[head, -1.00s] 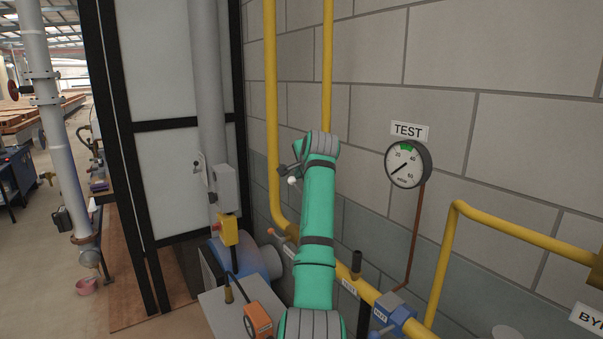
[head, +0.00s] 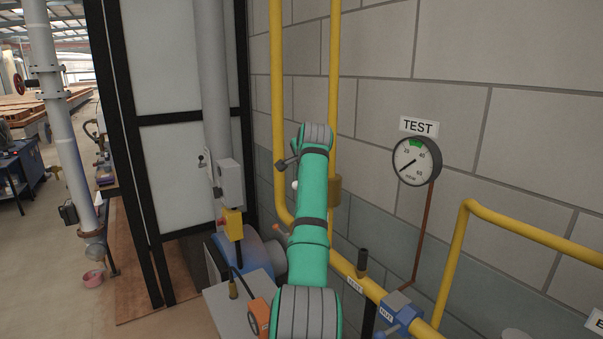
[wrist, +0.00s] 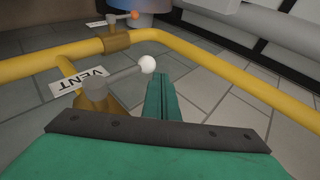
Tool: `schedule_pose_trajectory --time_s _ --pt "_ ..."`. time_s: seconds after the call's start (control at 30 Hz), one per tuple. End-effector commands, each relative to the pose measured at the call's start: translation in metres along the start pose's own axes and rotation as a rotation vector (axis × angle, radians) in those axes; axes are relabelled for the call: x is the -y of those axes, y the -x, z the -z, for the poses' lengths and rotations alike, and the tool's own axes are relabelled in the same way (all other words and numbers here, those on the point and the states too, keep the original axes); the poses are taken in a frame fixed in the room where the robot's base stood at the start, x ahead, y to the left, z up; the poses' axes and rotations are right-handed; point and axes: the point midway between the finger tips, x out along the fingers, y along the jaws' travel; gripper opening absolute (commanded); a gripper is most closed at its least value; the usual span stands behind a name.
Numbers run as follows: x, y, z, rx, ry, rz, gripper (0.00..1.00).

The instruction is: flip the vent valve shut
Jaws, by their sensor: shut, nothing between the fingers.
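The vent valve has a brass body (wrist: 97,97) beside an upside-down VENT label (wrist: 78,82) in the wrist view. Its grey lever ends in a white ball (wrist: 147,64). In the head view the brass body (head: 336,190) shows right of my arm and the white ball (head: 295,185) left of it; the lever between is hidden. The lever appears to stick out sideways from the upright pipe. My gripper (wrist: 163,82) is shut and empty, its fingertips just right of the ball in the wrist view. I cannot tell whether they touch it. The head view hides the fingers.
A second brass valve with an orange-tipped lever (wrist: 133,15) sits on the yellow pipe (wrist: 50,63). A TEST gauge (head: 416,160) hangs on the block wall at right. A blue valve (head: 402,318) is low on the front pipe. Grey boxes (head: 230,184) stand left of my arm.

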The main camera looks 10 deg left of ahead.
Motion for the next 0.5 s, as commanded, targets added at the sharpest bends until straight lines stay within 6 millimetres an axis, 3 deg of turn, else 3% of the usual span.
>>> schedule_pose_trajectory --time_s 0.5 --pt "0.004 -0.003 -0.013 0.009 0.008 0.003 0.00"
